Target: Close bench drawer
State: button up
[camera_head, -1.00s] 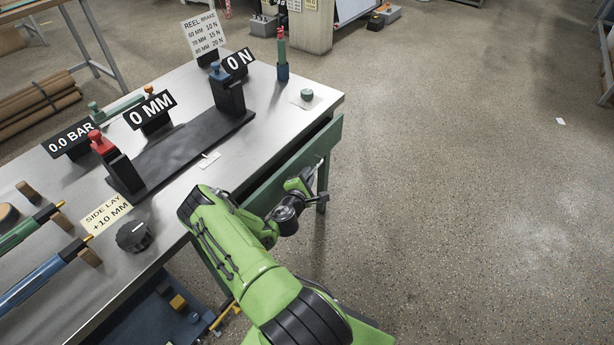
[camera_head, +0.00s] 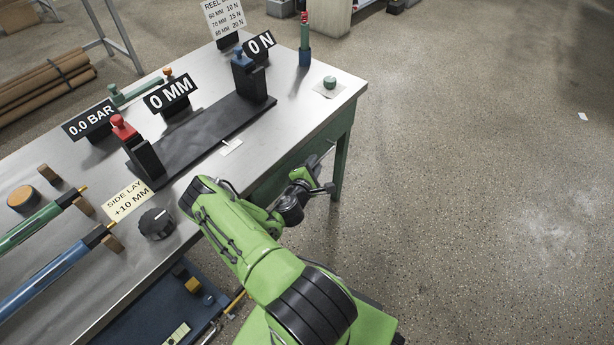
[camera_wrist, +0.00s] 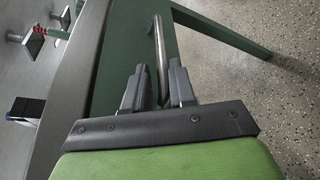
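The bench drawer's green front (camera_head: 277,178) lies along the bench's right side, close under the steel top (camera_head: 300,124), with no open interior visible. In the wrist view the green drawer front (camera_wrist: 128,45) sits against the bench edge; I cannot tell whether a small gap is left. The metal bar handle (camera_wrist: 157,42) stands out from it. My gripper (camera_wrist: 158,66) is at the handle, its two fingers apart on either side of the bar, with space showing between. In the head view my gripper (camera_head: 322,178) is beside the drawer front, partly hidden by my wrist.
On the bench top stand a black plate (camera_head: 205,135), a red-topped block (camera_head: 138,148), a blue-topped block (camera_head: 249,78), a dial (camera_head: 157,223) and a green round piece (camera_head: 329,82). A blue tray (camera_head: 150,310) is below.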

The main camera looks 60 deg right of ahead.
jog(key=p+v, duration=0.3)
jog(key=v, duration=1)
jog(key=shift+p, duration=0.3)
jog(key=shift+d, duration=0.1)
jog(key=w+a+r+m+g+y, duration=0.1)
jog(key=w+a+r+m+y, duration=0.1)
jog(key=a+r+m+y, duration=0.5)
jog(key=w+a+r+m+g+y, duration=0.15)
jog(key=a+r+m+y, duration=0.35)
jog(key=a+r, duration=0.7)
jog(key=s+a+r+n+t+y, duration=0.3)
jog(key=s+a+r+t, duration=0.35)
jog(key=a+r, duration=0.65)
notch_tip(320, 180, up, 14)
jog(key=s+d+g+p, duration=0.1)
jog(key=p, duration=1.1)
jog(key=shift+s+d+p, duration=0.15)
jog(key=shift+d+p, duration=0.15)
jog(key=shift+p, duration=0.1)
